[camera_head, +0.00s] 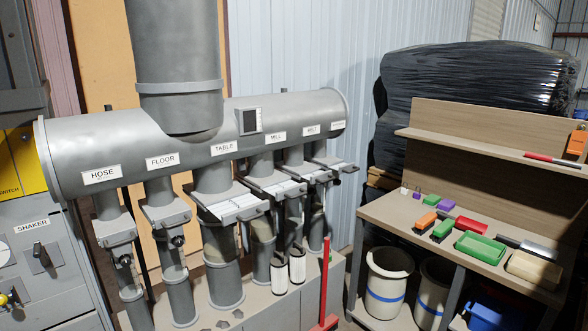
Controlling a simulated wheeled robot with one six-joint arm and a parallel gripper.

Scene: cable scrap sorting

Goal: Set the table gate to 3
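The table gate (238,208) is on the pipe under the TABLE label (224,147), third from the left on the grey horizontal duct (200,125). Its slide sticks out to the right and shows a pale face with marks; the numbers are too small to read. A grey handle sits at the slide's outer end. My gripper is not in view.
HOSE gate (115,232) and FLOOR gate (167,215) are to the left; MILL gate (277,185) and others are close on the right. A red-handled tool (325,285) stands in front. A wooden bench (400,225) with coloured trays is at right.

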